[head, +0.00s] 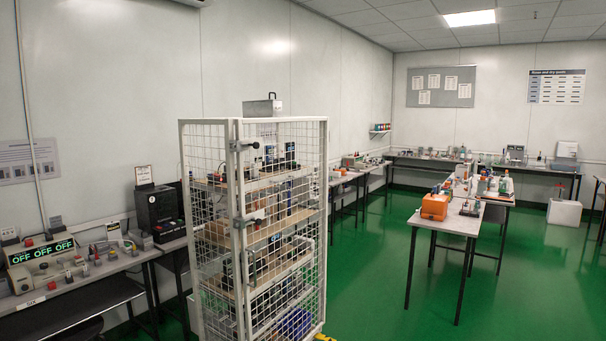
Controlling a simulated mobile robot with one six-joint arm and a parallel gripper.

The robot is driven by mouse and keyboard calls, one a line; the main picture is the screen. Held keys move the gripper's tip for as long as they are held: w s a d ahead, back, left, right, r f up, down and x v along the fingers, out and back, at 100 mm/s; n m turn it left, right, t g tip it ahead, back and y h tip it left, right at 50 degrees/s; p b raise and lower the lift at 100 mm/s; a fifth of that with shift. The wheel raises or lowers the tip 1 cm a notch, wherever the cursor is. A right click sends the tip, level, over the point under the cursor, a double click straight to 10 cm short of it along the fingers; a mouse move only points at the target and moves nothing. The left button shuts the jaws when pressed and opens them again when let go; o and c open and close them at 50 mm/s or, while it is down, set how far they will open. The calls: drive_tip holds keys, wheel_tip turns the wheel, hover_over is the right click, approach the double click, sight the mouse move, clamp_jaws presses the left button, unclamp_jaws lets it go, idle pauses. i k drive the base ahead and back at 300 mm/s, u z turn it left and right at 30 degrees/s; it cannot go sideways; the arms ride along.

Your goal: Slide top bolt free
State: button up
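A white wire-mesh cage cabinet (325,200) stands at centre left, with testers on its wooden shelves. The top bolt (243,145) is a grey sliding bolt with a dark knob, near the top of the cage's front corner post. It lies roughly horizontal across the door edge. Whether its tip sits inside a keeper is too small to tell. A second grey fitting (245,219) is lower on the same post, and its exact form is unclear. The cage door looks closed. My gripper is not in view.
A metal case (262,107) stands on top of the cage. A bench with a green-lit OFF display (44,252) is at the left. A table with an orange box (434,207) stands at the right. The green floor (370,290) right of the cage is clear.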

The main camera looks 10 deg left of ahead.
sight(256, 145)
drive_tip(key=u, duration=0.5)
drive_tip(key=i, duration=1.95)
drive_tip(key=u, duration=0.85)
drive_tip(key=k, duration=0.7)
drive_tip(key=u, duration=0.1)
drive_tip(key=i, duration=0.8)
drive_tip(key=z, duration=0.1)
